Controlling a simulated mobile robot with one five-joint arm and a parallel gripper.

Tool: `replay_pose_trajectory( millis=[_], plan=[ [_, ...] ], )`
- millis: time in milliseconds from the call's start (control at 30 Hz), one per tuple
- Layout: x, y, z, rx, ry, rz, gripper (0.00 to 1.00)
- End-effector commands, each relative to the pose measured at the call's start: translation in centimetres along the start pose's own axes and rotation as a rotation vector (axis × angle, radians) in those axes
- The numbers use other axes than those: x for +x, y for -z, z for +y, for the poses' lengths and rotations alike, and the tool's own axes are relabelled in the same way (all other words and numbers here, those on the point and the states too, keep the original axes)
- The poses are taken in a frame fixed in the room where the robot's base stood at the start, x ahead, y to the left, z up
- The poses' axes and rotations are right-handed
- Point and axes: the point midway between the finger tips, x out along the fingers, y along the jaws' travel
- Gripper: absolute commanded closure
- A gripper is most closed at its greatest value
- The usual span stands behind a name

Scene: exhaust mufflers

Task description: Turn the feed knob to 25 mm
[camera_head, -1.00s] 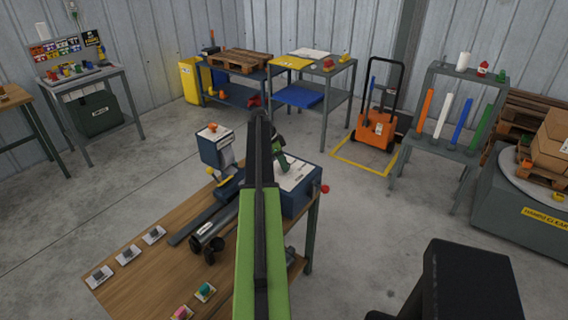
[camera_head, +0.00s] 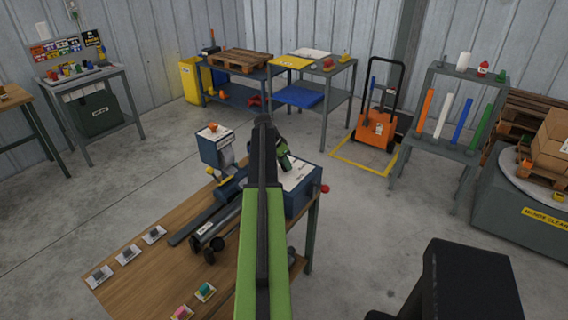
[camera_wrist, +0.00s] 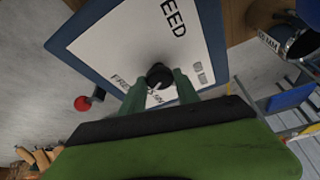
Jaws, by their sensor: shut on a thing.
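The feed knob (camera_wrist: 159,76) is a small black round knob on a white panel lettered "FEED" (camera_wrist: 135,40) in the wrist view. The panel tops a blue box, which in the head view is the blue machine housing (camera_head: 300,199) on the wooden bench. My gripper (camera_wrist: 160,84) is shut on the knob, with one green finger on each side of it. A pale pointer mark shows beside the knob, but the scale reading is too small and partly hidden to tell. In the head view my arm hides part of the housing and the knob.
A red button (camera_head: 324,188) sticks out at the housing's right side. A blue machine head (camera_head: 215,147) and dark rails (camera_head: 205,222) stand left of my arm on the wooden bench (camera_head: 150,270). Small labelled samples lie along the bench's front.

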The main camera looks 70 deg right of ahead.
Motion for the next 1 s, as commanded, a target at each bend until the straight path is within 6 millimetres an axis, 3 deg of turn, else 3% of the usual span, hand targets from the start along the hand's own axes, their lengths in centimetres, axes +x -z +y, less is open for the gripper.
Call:
replay_pose_trajectory(
  millis=[433,1000],
  plan=[
    [0.02,-0.02,0.3,-0.224,0.093,-0.003,1.0],
    [0.05,0.01,0.32,-0.264,0.109,-0.004,1.0]
  ],
)
